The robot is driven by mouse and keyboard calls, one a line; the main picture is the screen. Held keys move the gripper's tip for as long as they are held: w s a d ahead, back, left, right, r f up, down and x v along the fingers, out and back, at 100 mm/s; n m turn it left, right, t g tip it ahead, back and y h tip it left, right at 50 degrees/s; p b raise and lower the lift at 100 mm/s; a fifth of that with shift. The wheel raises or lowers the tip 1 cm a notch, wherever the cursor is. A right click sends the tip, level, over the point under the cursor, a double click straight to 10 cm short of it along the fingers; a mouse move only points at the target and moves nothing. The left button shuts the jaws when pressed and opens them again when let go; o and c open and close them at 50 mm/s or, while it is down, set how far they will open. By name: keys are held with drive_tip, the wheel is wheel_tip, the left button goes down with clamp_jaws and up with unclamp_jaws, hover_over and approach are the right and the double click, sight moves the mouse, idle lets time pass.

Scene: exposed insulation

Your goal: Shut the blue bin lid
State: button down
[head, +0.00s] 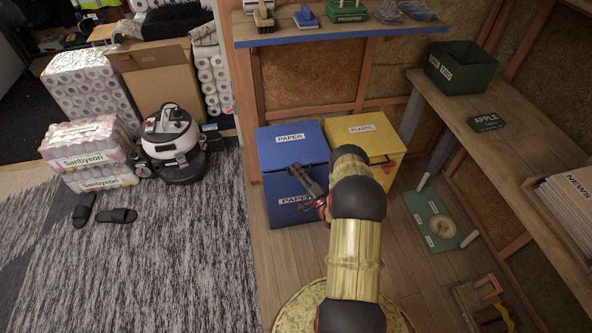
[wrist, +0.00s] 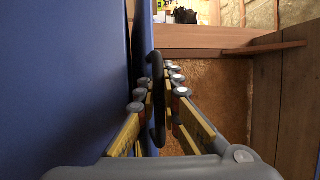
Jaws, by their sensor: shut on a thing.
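The blue bin (head: 285,215) stands on the wooden floor, with a PAPER label on its front. Its blue lid (head: 275,150), also labelled PAPER, lies over the top and looks nearly level. My gripper (head: 298,172) is at the lid's front edge. In the wrist view, my gripper (wrist: 158,78) is shut on a black handle (wrist: 159,110) on a narrow blue panel (wrist: 143,50). A dark gap shows between that panel and a wide blue face at the left. I cannot tell how far the lid is from closed. My arm hides the bin's right front.
A yellow PLASTIC bin (head: 365,128) stands close at the right. A blue-edged shelf (head: 330,32) hangs above and behind the bins. A wooden bench (head: 490,130) runs along the right wall. A green board (head: 430,218) lies on the floor.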

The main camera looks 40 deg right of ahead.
idle(0.3)
drive_tip(key=c, duration=2.3)
unclamp_jaws()
drive_tip(key=shift+w, duration=0.1)
drive_tip(key=v, duration=1.2)
